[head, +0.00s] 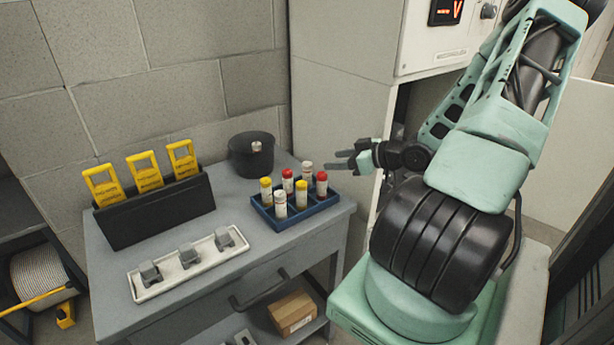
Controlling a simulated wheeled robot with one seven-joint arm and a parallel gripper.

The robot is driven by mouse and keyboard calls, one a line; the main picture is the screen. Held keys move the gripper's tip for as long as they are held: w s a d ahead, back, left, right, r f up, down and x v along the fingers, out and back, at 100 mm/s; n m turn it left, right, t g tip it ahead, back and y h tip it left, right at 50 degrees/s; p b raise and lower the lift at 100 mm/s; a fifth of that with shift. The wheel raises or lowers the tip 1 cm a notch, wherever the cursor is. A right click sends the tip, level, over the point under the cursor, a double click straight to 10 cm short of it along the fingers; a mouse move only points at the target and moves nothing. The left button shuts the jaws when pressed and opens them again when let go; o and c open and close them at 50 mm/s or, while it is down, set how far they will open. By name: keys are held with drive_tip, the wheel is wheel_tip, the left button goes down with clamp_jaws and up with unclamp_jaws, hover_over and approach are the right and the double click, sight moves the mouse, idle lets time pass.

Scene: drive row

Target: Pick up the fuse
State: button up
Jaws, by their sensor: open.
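Several fuses stand upright in a blue tray (312,214) on the grey workbench. They have pale bodies and coloured caps: a red-capped fuse (288,181) at the back, a second red-capped fuse (321,185) at the right, a yellow-capped fuse (266,191) at the left, a second yellow-capped fuse (301,195) in front, and pale-capped fuses at the back right (307,172) and front left (280,205). My gripper (332,160) is open and empty, its fingers pointing left. In the picture it is just above and right of the fuses, apart from them.
A black rack (155,215) with yellow-handled tools stands at the bench's left. A white strip with grey blocks (190,257) lies in front. A black round pot (251,155) stands behind the tray. A pale cabinet (340,95) rises at the back right. A cardboard box (292,312) sits on the lower shelf.

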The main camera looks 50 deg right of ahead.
sight(311, 164)
drive_tip(key=x, duration=0.5)
drive_tip(key=p+x, duration=0.1)
drive_tip(key=x, duration=0.2)
drive_tip(key=shift+w+f, duration=0.2)
drive_tip(key=shift+f, duration=0.2)
drive_tip(key=c, duration=1.1)
